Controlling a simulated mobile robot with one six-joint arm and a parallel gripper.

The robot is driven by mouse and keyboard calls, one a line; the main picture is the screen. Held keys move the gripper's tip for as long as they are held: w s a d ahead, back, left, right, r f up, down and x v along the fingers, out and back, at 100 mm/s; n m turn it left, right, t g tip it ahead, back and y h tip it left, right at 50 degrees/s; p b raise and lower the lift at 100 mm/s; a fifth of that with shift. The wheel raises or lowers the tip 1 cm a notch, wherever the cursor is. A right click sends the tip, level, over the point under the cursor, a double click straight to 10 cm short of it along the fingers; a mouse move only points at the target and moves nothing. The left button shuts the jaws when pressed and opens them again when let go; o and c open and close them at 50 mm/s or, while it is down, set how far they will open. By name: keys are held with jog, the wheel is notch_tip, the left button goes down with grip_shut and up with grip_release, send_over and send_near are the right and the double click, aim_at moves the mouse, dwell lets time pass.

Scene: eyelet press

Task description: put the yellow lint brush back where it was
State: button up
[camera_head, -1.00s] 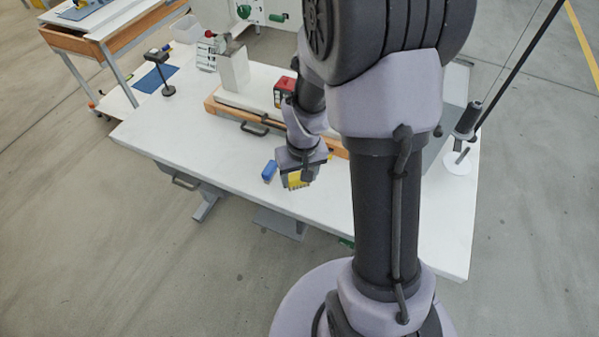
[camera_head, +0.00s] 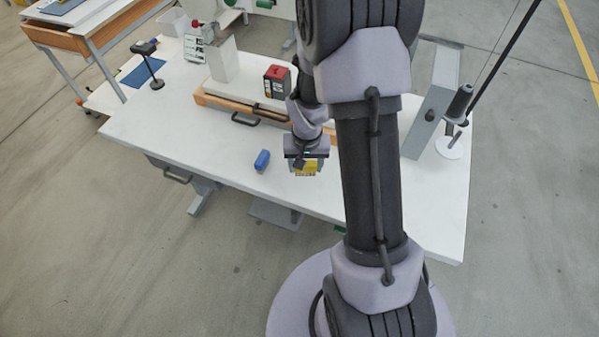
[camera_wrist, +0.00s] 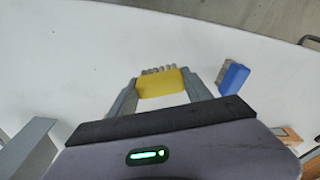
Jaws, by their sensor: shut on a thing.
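The yellow lint brush (camera_wrist: 161,84) is between the two fingers of my gripper (camera_wrist: 160,88) in the wrist view, its grey bristles pointing away from the palm. My gripper is shut on it. In the head view the yellow brush (camera_head: 306,169) shows below my gripper (camera_head: 306,166), over the front part of the white table (camera_head: 225,155). I cannot tell whether the brush touches the table top.
A blue brush (camera_head: 262,160) stands on the table just left of my gripper. Behind are a wooden-edged press base (camera_head: 220,107), a red and black box (camera_head: 277,82) and a lamp-like stand (camera_head: 152,70). A thread spool stand (camera_head: 450,145) is at the right. The front table area is mostly clear.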

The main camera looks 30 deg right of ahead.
jog(key=shift+w+a+f, duration=0.15)
jog(key=shift+w+a, duration=0.25)
jog(key=shift+w, duration=0.25)
jog(key=shift+w+a+f, duration=0.1)
jog(key=shift+w+f, duration=0.05)
jog(key=shift+f, duration=0.1)
jog(key=shift+f+b, duration=0.9)
jog(key=shift+f, duration=0.5)
jog(key=shift+f, duration=0.2)
jog(key=o, duration=1.2)
jog(key=shift+r, duration=0.1)
